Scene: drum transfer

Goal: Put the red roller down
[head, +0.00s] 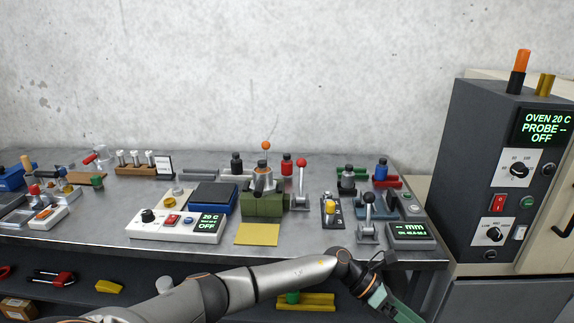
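I cannot clearly make out a red roller. Red things on the metal bench (300,226) include a small red piece (92,159) at the back left, a red bar (389,184) at the right and a black-capped red bottle (287,163) at the back. My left arm reaches from the lower left across the front of the bench. Its greenish gripper end (390,303) points down past the front edge at the lower right and is partly cut off. Its fingertips and anything in them are hidden. My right gripper is out of view.
A dark oven cabinet (485,135) stands right of the bench. A yellow sheet (257,233) lies at the front. A lower shelf holds tools and a yellow block (109,287).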

